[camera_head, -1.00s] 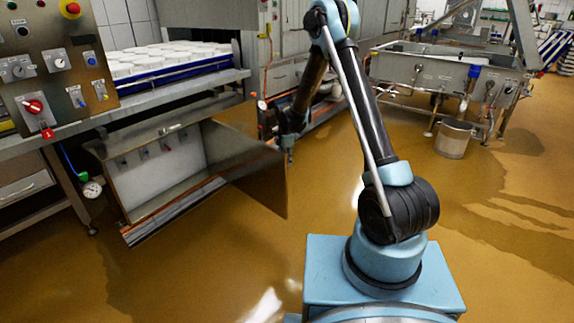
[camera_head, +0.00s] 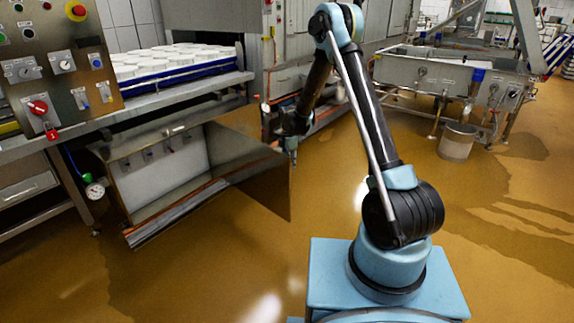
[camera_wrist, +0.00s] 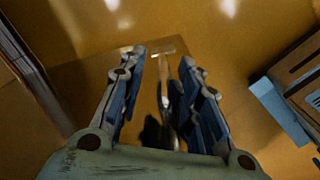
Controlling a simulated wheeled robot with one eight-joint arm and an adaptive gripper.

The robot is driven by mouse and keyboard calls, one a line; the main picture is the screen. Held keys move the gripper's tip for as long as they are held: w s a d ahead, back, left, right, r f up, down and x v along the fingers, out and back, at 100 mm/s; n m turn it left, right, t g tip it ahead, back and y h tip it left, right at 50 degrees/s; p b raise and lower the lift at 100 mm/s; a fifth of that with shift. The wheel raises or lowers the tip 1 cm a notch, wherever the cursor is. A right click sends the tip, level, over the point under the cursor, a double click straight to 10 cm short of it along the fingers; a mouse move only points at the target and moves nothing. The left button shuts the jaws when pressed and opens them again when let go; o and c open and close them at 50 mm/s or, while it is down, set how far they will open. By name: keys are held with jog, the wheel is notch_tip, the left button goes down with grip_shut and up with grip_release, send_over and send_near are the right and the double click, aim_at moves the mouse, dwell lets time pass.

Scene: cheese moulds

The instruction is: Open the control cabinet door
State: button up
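The control cabinet (camera_head: 160,178) is a low metal box with a pale inside and several small switches, under the work table at left. Its door (camera_head: 250,172) stands wide open, a brown reflective panel swung out to the right. My gripper (camera_head: 292,158) is beside the door's free upper right corner, small and dark in the head view. In the wrist view my gripper (camera_wrist: 163,62) has its two fingers apart. A thin upright strip shows in the gap between them, perhaps a handle or edge of the door panel (camera_wrist: 100,88). I cannot tell whether the fingers touch it.
A control panel (camera_head: 55,75) with a red knob and red padlock is at upper left. White moulds (camera_head: 170,58) stand on the line behind. A bucket (camera_head: 457,141) and a steel vat (camera_head: 430,72) are at right. The brown floor in front is clear.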

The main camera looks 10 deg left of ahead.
jog(key=shift+r, duration=0.1)
notch_tip(320, 180, up, 11)
jog(key=shift+f, duration=0.1)
jog(key=shift+r, duration=0.5)
